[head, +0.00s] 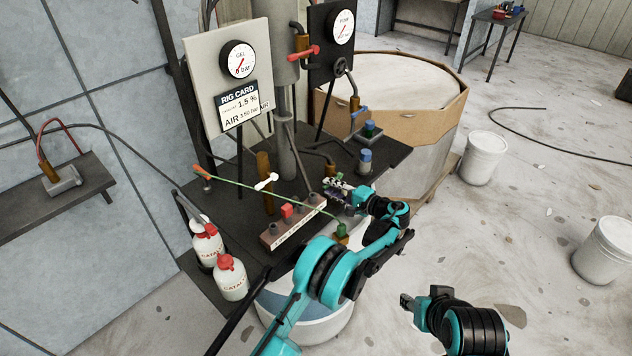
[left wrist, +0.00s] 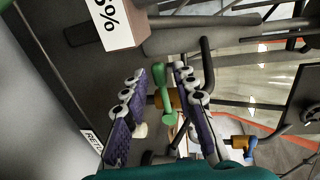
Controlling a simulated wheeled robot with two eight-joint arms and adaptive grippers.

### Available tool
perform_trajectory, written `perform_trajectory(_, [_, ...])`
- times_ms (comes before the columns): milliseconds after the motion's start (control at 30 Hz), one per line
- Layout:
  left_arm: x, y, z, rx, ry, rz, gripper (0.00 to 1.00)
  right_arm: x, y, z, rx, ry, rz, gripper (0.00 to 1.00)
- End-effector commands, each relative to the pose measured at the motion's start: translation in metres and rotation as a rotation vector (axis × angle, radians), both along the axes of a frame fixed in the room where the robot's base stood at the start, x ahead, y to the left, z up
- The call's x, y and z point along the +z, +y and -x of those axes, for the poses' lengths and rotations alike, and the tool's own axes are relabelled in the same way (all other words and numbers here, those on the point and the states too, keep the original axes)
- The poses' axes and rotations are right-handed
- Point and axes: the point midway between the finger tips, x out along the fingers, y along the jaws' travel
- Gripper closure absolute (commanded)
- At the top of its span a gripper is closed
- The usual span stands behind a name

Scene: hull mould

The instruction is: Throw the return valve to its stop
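A green valve lever (left wrist: 162,88) on a brass body shows between my left fingers in the left wrist view. It seems to be the return valve, as a partly cut-off label (left wrist: 93,146) starting "RET" lies nearby. My left gripper (left wrist: 158,74) is open, with one purple-padded finger on each side of the lever; I cannot tell whether either touches it. In the head view my left gripper (head: 334,186) is over the dark rig table and mostly hides the valve. My right gripper (head: 408,301) hangs low at the right, away from the rig; its opening is unclear.
The rig table (head: 230,272) bears a white-handled lever (head: 266,182), a labelled block (head: 292,224) with a red knob and a blue-capped fitting (head: 365,162). Red-capped bottles (head: 231,280) stand at its left. A white bucket (head: 322,325) is below my left arm.

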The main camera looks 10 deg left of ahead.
Motion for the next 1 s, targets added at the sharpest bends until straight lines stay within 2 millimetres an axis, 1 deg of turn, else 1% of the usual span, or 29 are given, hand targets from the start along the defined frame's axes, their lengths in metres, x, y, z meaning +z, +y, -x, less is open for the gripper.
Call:
perform_trajectory(33, [-0.003,0.009,-0.005,0.003,0.0,0.001,0.73,-0.003,0.0,0.0,0.0,0.0,0.0,0.6])
perform_trajectory(100, [-0.006,0.019,-0.013,0.003,0.0,0.001,0.73,-0.005,0.0,0.0,0.0,0.0,0.0,0.6])
perform_trajectory(300, [-0.011,0.041,-0.028,0.002,0.001,0.001,0.73,-0.008,0.0,0.0,0.0,0.0,0.0,0.6])
perform_trajectory(467, [-0.012,0.048,-0.034,0.0,0.001,0.002,0.73,-0.009,0.0,0.0,0.0,0.0,0.0,0.6])
perform_trajectory(700, [-0.011,0.048,-0.034,0.0,0.002,0.002,0.73,-0.009,0.0,0.0,0.0,0.0,0.0,0.6])
perform_trajectory(767, [-0.011,0.048,-0.034,0.0,0.002,0.002,0.88,-0.009,0.0,0.0,0.0,0.0,0.0,0.6])
perform_trajectory(800, [-0.012,0.048,-0.034,0.0,0.002,0.002,0.99,-0.009,0.0,0.0,0.0,0.0,0.0,0.6])
perform_trajectory(1000, [-0.012,0.048,-0.034,0.0,0.001,0.002,1.0,-0.009,0.0,0.0,0.0,0.0,0.0,0.6])
